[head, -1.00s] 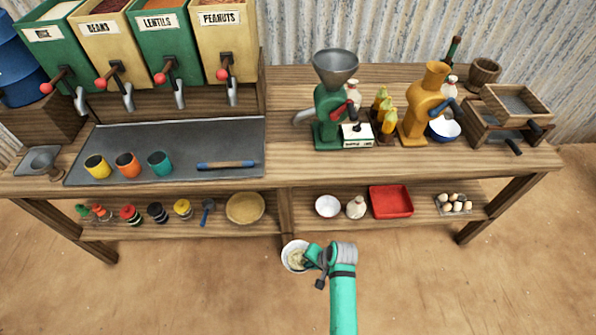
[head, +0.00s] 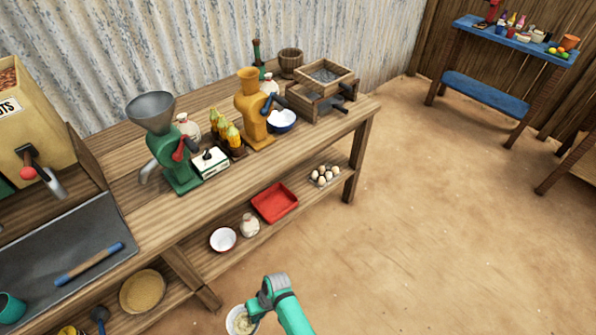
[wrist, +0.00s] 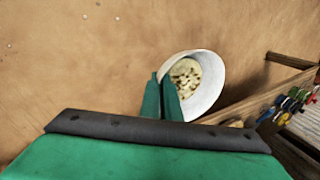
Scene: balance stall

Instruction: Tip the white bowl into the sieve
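My gripper (head: 256,305) is shut on the rim of a white bowl (head: 230,322), held in front of the bench and low in the head view. The bowl also shows in the wrist view (wrist: 210,92), with pale, speckled contents inside, beside the fingers (wrist: 163,98). The sieve (head: 325,75) is a square wooden frame with a grey mesh. It rests on a larger wooden frame (head: 300,104) at the bench's far right end, well away from my gripper.
A blue-and-white bowl (head: 282,121), an orange mill (head: 252,110) and a green mill (head: 172,150) stand left of the sieve. The lower shelf holds another white bowl (head: 223,240), a red tray (head: 275,203) and eggs (head: 325,176). The floor at right is open.

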